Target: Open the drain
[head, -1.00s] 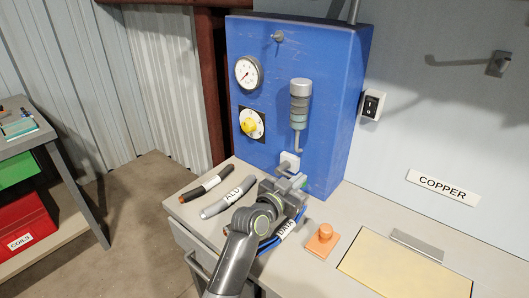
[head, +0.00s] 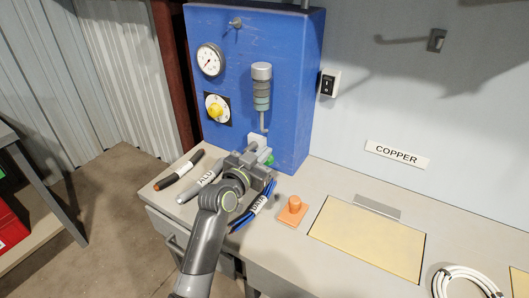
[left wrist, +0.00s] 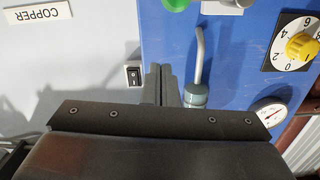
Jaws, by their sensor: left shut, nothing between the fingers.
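A grey cylinder with a teal band (head: 261,88) hangs on the blue cabinet, with a thin bent tube (head: 263,121) below it. The tube also shows in the left wrist view (left wrist: 199,55). A white block (head: 257,141) sits under the tube. A green part (head: 268,159), perhaps the drain's knob, shows beside my left gripper (head: 254,156); it also shows at the top of the left wrist view (left wrist: 176,4). The rest of it is hidden in the head view. My left gripper is shut and empty, in front of the cabinet's lower part. My right gripper is not in view.
On the workbench lie a black cable (head: 179,171), a grey ALU cable (head: 200,187) and a blue cable bundle (head: 252,208). An orange knobbed block (head: 292,211) stands right of them. A pressure gauge (head: 210,60) and yellow dial (head: 215,111) are on the cabinet.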

